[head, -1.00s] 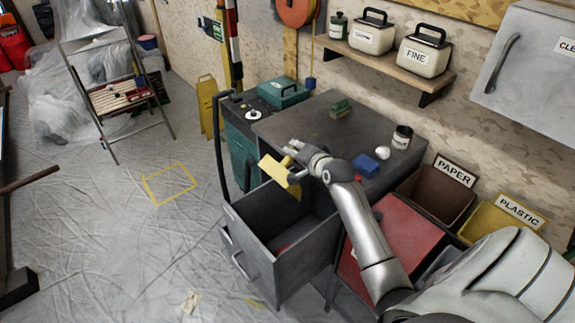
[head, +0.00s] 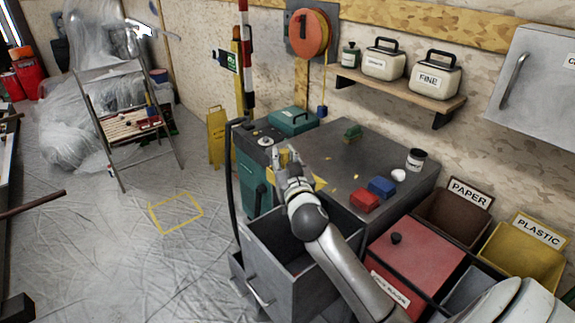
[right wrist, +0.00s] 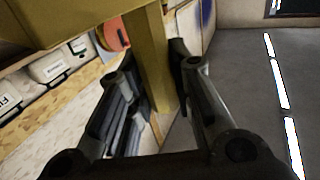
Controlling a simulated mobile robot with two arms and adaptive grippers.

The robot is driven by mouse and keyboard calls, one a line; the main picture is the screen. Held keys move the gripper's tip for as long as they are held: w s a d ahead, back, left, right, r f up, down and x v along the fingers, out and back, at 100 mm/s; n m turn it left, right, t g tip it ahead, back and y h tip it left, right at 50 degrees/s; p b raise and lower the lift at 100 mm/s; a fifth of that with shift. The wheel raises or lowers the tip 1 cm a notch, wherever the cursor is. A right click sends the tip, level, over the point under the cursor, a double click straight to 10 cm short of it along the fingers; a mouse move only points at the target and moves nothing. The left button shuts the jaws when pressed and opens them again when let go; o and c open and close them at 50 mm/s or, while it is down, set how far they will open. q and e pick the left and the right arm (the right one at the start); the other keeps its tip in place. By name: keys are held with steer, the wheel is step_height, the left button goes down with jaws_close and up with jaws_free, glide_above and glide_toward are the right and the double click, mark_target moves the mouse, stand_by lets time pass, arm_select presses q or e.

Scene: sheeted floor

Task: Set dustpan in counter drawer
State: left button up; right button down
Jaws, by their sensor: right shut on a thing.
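The yellow dustpan shows in the head view as a small patch (head: 319,183) just right of my right gripper (head: 287,155); most of it is hidden behind the hand. In the right wrist view its yellow handle (right wrist: 150,55) runs between the fingers, and a broad yellow part (right wrist: 55,18) fills the top left. My right gripper is shut on the dustpan, held in the air by the counter's near left corner. The counter drawer (head: 262,262) is pulled open below the hand and forearm; its inside is dark and partly covered by my arm. My left gripper is not in view.
The counter top (head: 330,150) carries a red block (head: 364,201), a blue block (head: 381,187), a green-topped brush (head: 353,132) and a jar (head: 415,159). A teal cart (head: 250,170) stands left of the drawer. A red-lidded bin (head: 425,265) stands right of it.

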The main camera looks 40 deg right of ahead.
steer(key=shift+d, duration=0.25)
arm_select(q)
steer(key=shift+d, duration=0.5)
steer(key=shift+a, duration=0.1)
